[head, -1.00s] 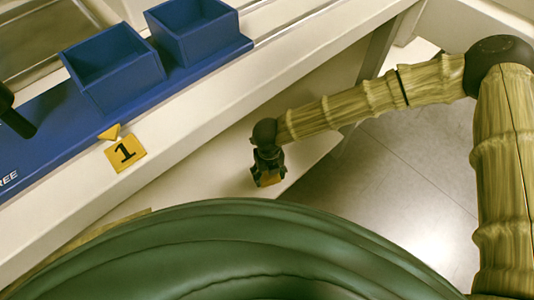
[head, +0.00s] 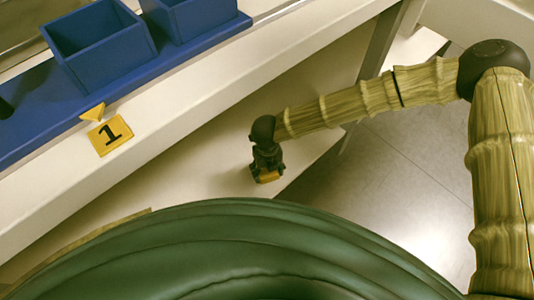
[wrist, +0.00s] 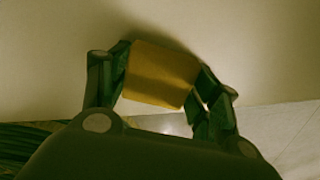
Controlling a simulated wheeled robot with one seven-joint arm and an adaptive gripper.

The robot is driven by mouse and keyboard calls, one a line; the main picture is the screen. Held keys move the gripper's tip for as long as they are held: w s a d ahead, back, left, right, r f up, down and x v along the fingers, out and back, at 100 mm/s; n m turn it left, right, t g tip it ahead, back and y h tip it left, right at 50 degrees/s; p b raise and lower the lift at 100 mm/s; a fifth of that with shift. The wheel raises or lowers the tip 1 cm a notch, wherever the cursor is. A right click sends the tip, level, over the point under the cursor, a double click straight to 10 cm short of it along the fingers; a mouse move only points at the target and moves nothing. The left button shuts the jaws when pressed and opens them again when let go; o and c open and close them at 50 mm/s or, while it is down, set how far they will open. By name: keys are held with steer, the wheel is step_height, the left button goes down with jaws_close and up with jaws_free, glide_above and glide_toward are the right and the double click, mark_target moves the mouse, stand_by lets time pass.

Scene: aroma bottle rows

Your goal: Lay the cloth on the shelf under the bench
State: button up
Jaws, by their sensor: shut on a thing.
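My gripper (head: 267,173) is shut on a folded yellow-orange cloth (head: 268,177). In the wrist view the cloth (wrist: 160,75) is a flat block between the two fingers of the gripper (wrist: 163,80). The pale shelf (head: 205,165) under the bench lies below and around the gripper in the head view. The bench (head: 210,90) has a pale front edge above the shelf. The gripper is near the shelf's front edge; I cannot tell whether the cloth touches the shelf.
Blue open boxes (head: 100,45) stand on a blue base on the bench top. A bench leg (head: 380,45) stands behind my arm. Grey floor (head: 400,180) is to the right. The visible shelf area is bare.

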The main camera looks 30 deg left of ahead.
steer(key=o, duration=1)
steer(key=shift+c, duration=0.2)
step_height(320, 180, up, 12)
steer(key=p, duration=0.5)
steer(key=shift+d, duration=0.1)
steer(key=d+f+n+t, duration=0.1)
steer(key=d+f+n, duration=0.3)
steer(key=d, duration=0.3)
steer(key=s+d+f+n+t, duration=0.1)
steer(key=d+f+n, duration=0.3)
steer(key=d, duration=0.4)
steer(key=d+f+n+t, duration=0.1)
steer(key=d+f+n, duration=0.35)
steer(key=d, duration=0.25)
steer(key=s+d+n+g, duration=0.1)
steer(key=s+d+n, duration=0.5)
steer(key=d, duration=0.5)
steer(key=s+d+n+g, duration=0.2)
steer(key=s+d+n, duration=0.5)
steer(key=d, duration=0.5)
steer(key=shift+s+f, duration=0.15)
steer(key=shift+s, duration=0.95)
steer(key=shift+n, duration=0.25)
